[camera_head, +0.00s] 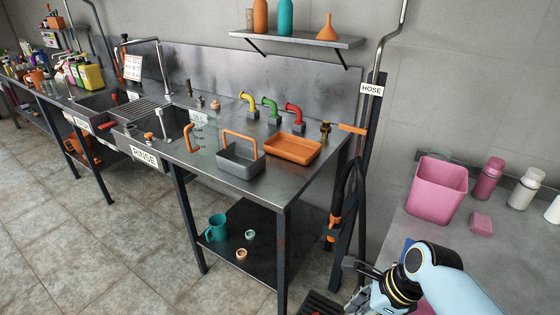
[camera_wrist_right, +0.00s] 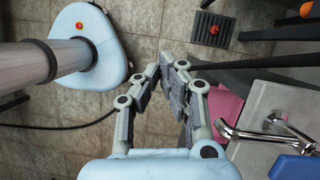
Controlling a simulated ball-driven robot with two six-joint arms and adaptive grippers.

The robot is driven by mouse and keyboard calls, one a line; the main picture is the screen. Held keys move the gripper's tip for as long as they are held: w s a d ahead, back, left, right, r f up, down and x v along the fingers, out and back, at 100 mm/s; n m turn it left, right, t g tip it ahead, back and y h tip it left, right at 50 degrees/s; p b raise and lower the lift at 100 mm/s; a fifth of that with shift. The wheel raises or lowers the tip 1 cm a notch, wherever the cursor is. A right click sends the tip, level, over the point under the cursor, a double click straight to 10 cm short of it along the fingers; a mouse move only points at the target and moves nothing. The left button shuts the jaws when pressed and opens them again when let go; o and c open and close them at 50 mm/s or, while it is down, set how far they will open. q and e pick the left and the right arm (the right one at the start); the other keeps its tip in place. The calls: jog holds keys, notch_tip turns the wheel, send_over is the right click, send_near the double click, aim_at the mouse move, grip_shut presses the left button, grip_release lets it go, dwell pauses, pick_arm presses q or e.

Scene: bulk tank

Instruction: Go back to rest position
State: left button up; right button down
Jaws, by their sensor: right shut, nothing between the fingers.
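My right arm comes in from the lower right of the head view, with its gripper (camera_head: 352,280) low beside the front corner of the steel sink bench (camera_head: 300,180). In the right wrist view the gripper's grey fingers (camera_wrist_right: 166,66) meet near their tips with nothing between them. The fingers hang over the tiled floor, apart from any object. My left arm and gripper are not in view.
A hose (camera_head: 350,200) hangs beside the bench's right end. A pink bin (camera_head: 437,187) stands on the right counter. A dark floor grate (camera_wrist_right: 212,28) with a red object lies beyond the fingers. Open tiled floor (camera_head: 80,220) lies at left.

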jog(key=s+d+f+n+h+b, duration=0.1)
jog(key=s+d+f+n+b, duration=0.4)
jog(key=s+f, duration=0.7)
jog(key=s+d+f+n+h+b, duration=0.2)
jog(key=s+d+f+n+b, duration=0.2)
jog(key=s+f+n+b, duration=0.5)
jog(key=s+d+f+n+h+b, duration=0.2)
jog(key=s+d+f+n+b, duration=0.3)
jog(key=s+f, duration=1.2)
notch_tip(320, 180, down, 4)
jog(key=n+b, duration=0.2)
jog(key=n, duration=0.1)
jog(key=shift+s+d+f+n+g, duration=0.2)
jog(key=shift+d+n+g, duration=0.1)
jog(key=shift+d+g, duration=0.1)
